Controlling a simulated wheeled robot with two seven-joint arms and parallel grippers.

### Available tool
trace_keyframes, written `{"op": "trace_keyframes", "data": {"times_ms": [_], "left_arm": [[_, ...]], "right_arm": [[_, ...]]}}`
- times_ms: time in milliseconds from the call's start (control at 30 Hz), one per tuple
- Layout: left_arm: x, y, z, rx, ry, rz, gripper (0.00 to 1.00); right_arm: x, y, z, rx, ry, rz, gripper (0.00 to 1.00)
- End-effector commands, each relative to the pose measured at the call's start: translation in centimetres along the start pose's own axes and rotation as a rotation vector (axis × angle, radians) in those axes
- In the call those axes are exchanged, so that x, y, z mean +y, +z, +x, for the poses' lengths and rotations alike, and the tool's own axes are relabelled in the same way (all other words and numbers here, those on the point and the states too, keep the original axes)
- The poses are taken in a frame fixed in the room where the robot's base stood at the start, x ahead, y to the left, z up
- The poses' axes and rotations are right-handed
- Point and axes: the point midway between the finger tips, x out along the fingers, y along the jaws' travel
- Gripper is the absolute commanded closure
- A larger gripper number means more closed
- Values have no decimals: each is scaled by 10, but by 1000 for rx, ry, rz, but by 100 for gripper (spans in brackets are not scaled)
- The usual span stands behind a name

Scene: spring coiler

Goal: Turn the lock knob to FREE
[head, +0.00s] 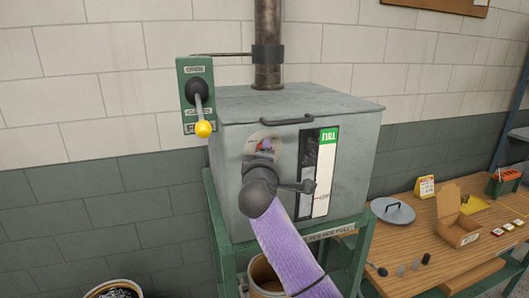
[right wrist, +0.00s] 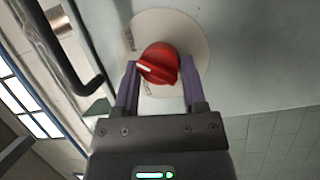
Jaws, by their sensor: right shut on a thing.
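The lock knob (right wrist: 160,62) is red with a white pointer mark and sits on a pale round plate (right wrist: 195,32) on the grey box. In the right wrist view the mark points left. In the head view my right gripper (head: 263,150) covers most of the plate (head: 252,143), and only a little red of the knob shows. My left gripper is not in view.
The grey box (head: 235,115) has a dark handle (head: 287,121) and a level gauge (head: 322,175). A green lever panel (head: 188,75) with a yellow-ended lever (head: 203,128) is at left. A wooden bench (head: 425,245) with a lid and cardboard box stands right.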

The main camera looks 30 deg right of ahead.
Motion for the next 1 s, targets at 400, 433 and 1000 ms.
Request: {"op": "trace_keyframes", "data": {"times_ms": [400, 433, 1000], "left_arm": [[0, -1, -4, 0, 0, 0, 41], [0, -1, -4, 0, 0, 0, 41], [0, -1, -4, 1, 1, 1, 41]], "right_arm": [[0, 0, 0, -6, -32, 78, 100], [0, 0, 0, -6, -32, 79, 100], [0, 0, 0, -6, -32, 79, 11]]}}
